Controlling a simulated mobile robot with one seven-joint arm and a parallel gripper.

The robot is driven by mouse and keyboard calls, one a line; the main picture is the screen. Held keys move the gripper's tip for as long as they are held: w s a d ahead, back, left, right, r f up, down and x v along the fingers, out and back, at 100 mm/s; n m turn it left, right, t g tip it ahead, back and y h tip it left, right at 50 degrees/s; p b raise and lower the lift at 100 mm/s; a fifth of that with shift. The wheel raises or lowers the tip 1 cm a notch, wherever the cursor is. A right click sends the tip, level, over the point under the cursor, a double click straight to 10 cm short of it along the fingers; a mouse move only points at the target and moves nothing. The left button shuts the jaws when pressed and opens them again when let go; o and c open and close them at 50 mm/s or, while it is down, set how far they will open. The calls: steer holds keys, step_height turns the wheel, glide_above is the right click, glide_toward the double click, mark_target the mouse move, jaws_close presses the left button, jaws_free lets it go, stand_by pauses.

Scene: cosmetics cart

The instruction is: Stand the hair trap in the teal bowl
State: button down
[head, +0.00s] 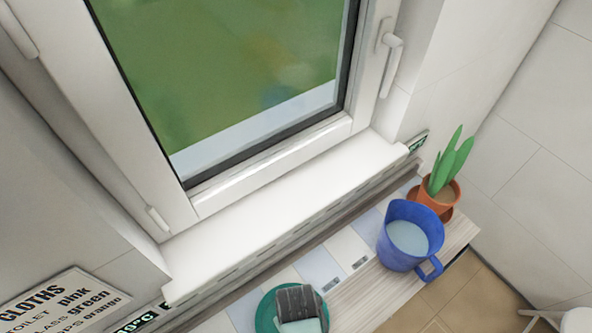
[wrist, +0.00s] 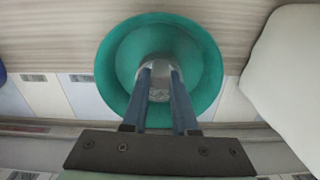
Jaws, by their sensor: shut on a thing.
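The teal bowl (wrist: 108,70) is in the upper middle of the wrist view. Its rim also shows at the bottom of the head view (head: 264,312), partly covered by my dark gripper body. My gripper (wrist: 160,72) has its two blue fingers close together over the bowl. They are shut on the hair trap (wrist: 158,88), a small grey, rounded piece. In the wrist view the hair trap lies within the bowl's outline. I cannot tell whether it touches the bowl's bottom. In the head view the hair trap and fingertips are hidden.
A blue jug (head: 399,258) with pale liquid stands right of the bowl on the wooden shelf (head: 350,297). A potted plant (head: 441,192) is behind it. The windowsill (head: 285,222) runs along the back. A white rounded object (wrist: 289,80) is beside the bowl in the wrist view.

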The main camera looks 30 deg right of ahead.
steer(key=c, duration=0.7)
jaws_free()
step_height(320, 180, up, 12)
steer(key=shift+r+b, duration=0.15)
steer(key=shift+b, duration=0.15)
